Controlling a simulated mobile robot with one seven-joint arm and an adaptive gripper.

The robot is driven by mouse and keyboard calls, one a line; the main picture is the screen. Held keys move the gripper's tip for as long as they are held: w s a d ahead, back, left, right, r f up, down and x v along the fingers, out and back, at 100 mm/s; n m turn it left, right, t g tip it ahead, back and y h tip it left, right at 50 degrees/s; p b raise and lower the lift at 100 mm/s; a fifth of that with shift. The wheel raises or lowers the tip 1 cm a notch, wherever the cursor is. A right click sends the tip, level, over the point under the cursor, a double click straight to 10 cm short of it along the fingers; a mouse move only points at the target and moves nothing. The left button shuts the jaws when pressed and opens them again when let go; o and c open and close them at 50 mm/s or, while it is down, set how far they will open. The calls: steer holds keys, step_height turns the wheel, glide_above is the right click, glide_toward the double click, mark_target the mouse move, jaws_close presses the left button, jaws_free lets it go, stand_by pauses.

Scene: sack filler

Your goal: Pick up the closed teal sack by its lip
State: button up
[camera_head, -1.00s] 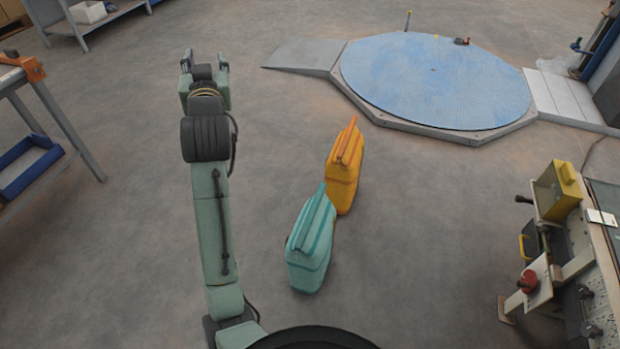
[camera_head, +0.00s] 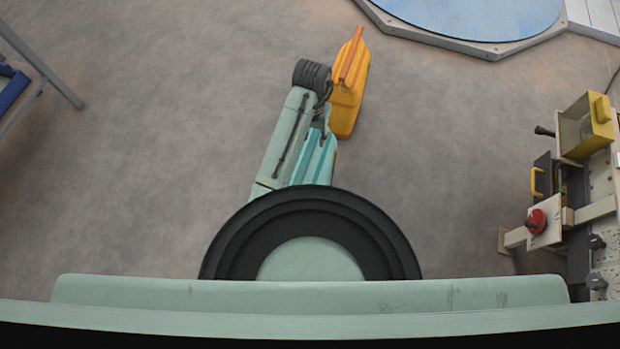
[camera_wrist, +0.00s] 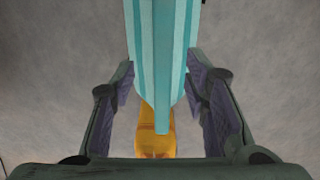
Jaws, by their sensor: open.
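The teal sack (camera_head: 318,160) stands on the floor, partly hidden behind my arm in the head view. In the wrist view the teal sack (camera_wrist: 146,40) runs down from the top edge, with its raised lip (camera_wrist: 166,85) as a narrow strip along its middle. My gripper (camera_wrist: 165,95) is open, one finger on each side of the sack's lower end in the picture. The lip lies between the fingers, and gaps show on both sides. In the head view my gripper is hidden behind my arm.
A yellow-orange sack (camera_head: 348,95) stands close beyond the teal one; part of it shows below the lip in the wrist view (camera_wrist: 156,142). A machine with a yellow box (camera_head: 588,125) stands at right. A blue round platform (camera_head: 480,15) is at the top.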

steer(key=f, duration=0.4)
steer(key=shift+a+f+p, duration=0.2)
steer(key=shift+f+p, duration=0.15)
steer(key=shift+f, duration=0.5)
steer(key=shift+f, duration=0.25)
steer(key=shift+c, duration=0.3)
jaws_close()
stand_by(0.6)
